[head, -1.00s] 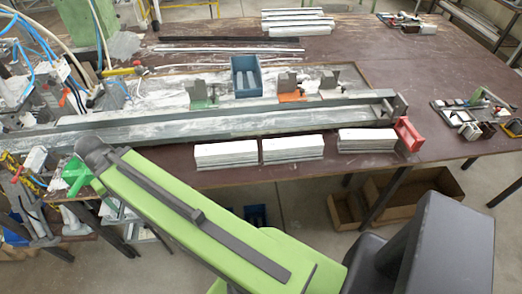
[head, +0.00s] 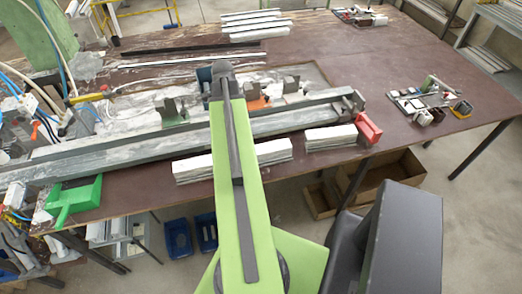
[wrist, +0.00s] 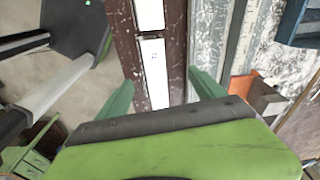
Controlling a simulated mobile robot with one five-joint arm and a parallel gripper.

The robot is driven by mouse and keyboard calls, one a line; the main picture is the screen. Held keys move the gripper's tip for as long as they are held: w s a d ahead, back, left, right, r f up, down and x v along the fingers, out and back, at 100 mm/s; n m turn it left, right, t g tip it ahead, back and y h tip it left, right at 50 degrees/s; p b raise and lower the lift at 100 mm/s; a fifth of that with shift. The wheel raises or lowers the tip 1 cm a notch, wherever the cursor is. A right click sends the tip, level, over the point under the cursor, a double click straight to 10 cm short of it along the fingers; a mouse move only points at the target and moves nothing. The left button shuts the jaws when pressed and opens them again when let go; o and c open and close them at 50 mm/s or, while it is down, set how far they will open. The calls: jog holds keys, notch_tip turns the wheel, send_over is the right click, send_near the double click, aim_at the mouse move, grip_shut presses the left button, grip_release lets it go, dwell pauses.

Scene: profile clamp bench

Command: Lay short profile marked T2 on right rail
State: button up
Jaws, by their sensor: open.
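In the wrist view my gripper (wrist: 162,78) is open, its two green fingers apart and nothing held between them. A white profile (wrist: 154,72) with a small dark mark, too small to read, lies below and between the fingers. Another white profile (wrist: 149,14) lies end to end with it. In the head view short white profiles lie in stacks at the left (head: 190,169), middle (head: 273,152) and right (head: 331,138) along the table's front. Long grey rails (head: 110,154) run behind them; one rail (wrist: 206,35) shows right of the profiles. My arm hides the gripper there.
A red block (head: 368,128) stands at the rail's right end. An orange clamp (wrist: 257,97) and a blue bin (wrist: 297,22) lie beyond the rails. A green piece (head: 75,203) is at the table's left front. The right table top is clear around a parts tray (head: 428,102).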

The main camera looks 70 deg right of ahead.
jog(key=m, duration=0.2)
send_near(264, 148)
jog(key=f+b, duration=0.1)
jog(key=b, duration=0.4)
jog(key=f+b, duration=0.1)
jog(key=b, duration=0.5)
jog(key=shift+w+a+f, duration=0.1)
jog(key=shift+a+f, duration=0.1)
jog(key=shift+a, duration=0.05)
jog(key=f+b, duration=0.4)
jog(key=s+d+f+b, duration=0.1)
jog(key=b, duration=0.1)
jog(key=shift+f, duration=0.4)
jog(key=shift+r, duration=0.2)
jog(key=shift+c, duration=0.5)
grip_shut()
